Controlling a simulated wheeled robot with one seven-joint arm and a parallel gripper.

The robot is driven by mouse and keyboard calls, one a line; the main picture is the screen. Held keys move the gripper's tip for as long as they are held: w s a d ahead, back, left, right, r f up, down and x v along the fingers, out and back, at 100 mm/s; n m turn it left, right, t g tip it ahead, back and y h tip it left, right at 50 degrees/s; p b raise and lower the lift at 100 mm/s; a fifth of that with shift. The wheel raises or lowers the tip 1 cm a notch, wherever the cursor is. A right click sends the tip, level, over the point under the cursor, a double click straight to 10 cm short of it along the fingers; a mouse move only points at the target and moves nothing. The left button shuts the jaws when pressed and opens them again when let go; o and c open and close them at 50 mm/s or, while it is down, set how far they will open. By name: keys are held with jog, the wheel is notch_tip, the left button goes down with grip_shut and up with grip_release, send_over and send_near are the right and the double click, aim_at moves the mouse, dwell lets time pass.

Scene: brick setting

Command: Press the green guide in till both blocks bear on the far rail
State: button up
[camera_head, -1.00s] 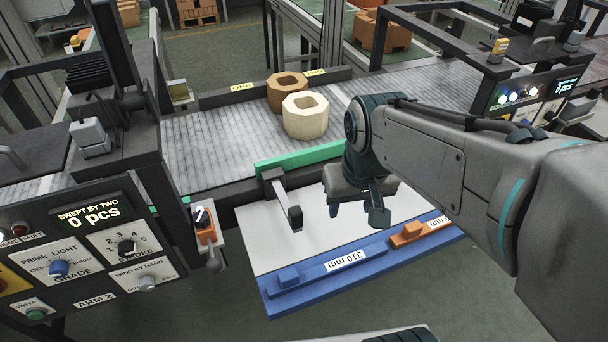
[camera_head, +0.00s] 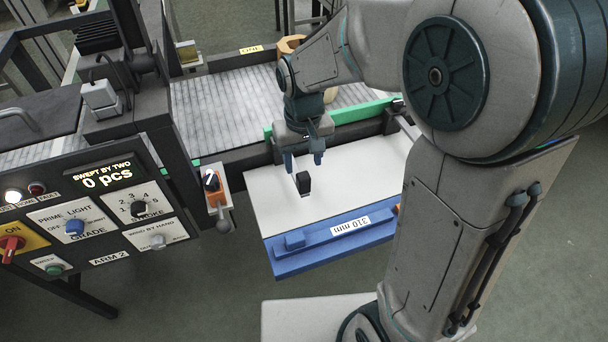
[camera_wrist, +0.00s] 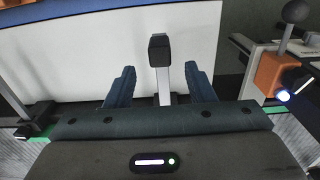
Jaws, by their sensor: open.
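The green guide (camera_head: 362,111) lies along the near side of the grey belt, partly behind my arm. A bar with a black grip (camera_head: 304,183) sticks out from it over a white board. My gripper (camera_head: 303,161) is open above the bar, its fingers to either side in the head view. The wrist view also shows the black grip (camera_wrist: 160,48) between the open fingers, with no contact visible. The brown block (camera_head: 288,46) stands on the belt, mostly behind my arm. Only a sliver of the cream block (camera_head: 329,95) shows. The far rail (camera_head: 222,60) is partly hidden.
A blue strip (camera_head: 287,268) marked 310 mm edges the white board (camera_head: 270,205). Left of the board stands an orange lever box (camera_head: 214,190). A control panel (camera_head: 105,215) reading 0 pcs fills the lower left. In the wrist view the lever (camera_wrist: 293,20) is at upper right.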

aim_at(304, 176)
notch_tip(304, 176, down, 6)
jog(key=shift+f, duration=0.25)
